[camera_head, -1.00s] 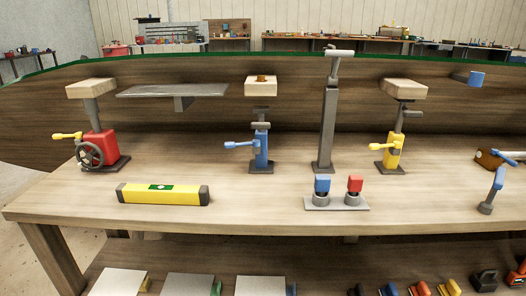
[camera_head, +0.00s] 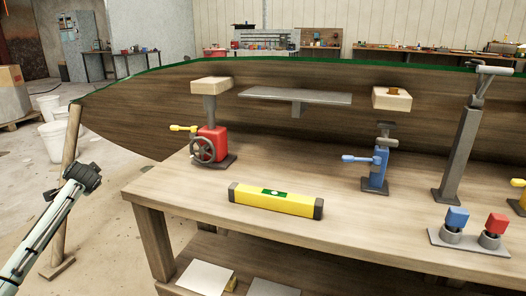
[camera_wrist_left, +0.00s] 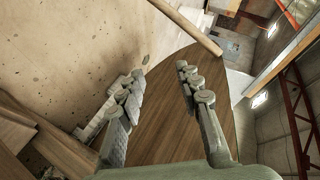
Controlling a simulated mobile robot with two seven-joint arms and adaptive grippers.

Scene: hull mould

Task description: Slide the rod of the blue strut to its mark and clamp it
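The blue strut (camera_head: 374,169) stands upright on the bench, right of centre in the head view. Its short grey rod (camera_head: 385,138) ends in a small plate (camera_head: 386,125), with a visible gap below a pale wooden block (camera_head: 391,99). A blue clamp handle (camera_head: 358,160) points left from its body. I cannot make out a mark on the rod. My left gripper (camera_wrist_left: 162,75) is open and empty in the left wrist view, away from the strut. My left arm (camera_head: 50,215) shows at the far left of the head view, off the bench. My right gripper is not in view.
A red jack (camera_head: 211,145) and yellow level (camera_head: 275,199) are on the bench (camera_head: 180,190) left of the strut. A tall grey post (camera_head: 459,155) and blue and red blocks in a holder (camera_head: 468,242) are to its right. The wooden hull (camera_head: 330,122) rises behind.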

